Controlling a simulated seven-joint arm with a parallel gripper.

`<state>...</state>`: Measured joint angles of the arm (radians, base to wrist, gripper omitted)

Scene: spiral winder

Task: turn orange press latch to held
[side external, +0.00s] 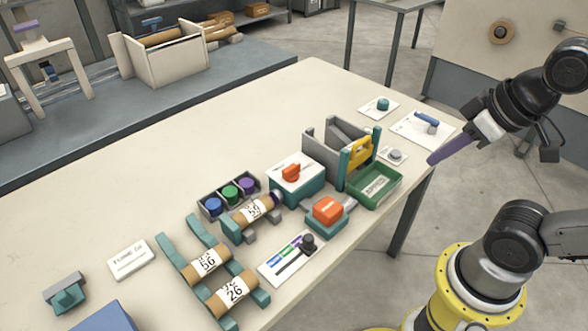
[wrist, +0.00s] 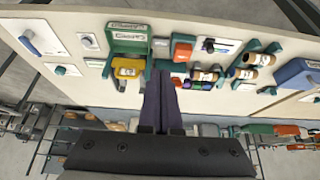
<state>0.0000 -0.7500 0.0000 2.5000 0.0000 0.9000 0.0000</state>
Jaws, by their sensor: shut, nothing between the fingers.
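An orange knob (side external: 291,173) sits on the white top of a teal box (side external: 298,190), mid-table. An orange block (side external: 328,209) on a teal base stands just in front of it. I cannot tell for certain which is the press latch; the knob looks turnable. The orange block also shows in the wrist view (wrist: 182,51). My gripper (side external: 433,160), with purple fingers, is at the table's right edge, well apart from both orange parts. In the wrist view my gripper (wrist: 162,75) is shut and empty, its fingers covering part of the bench.
A grey frame with a yellow handle (side external: 359,151) and a green tray (side external: 376,187) stand between my gripper and the knob. Labelled rolls (side external: 205,262) lie on teal rails at the front. A blue handle (side external: 427,119) is near my gripper. The table's back left is clear.

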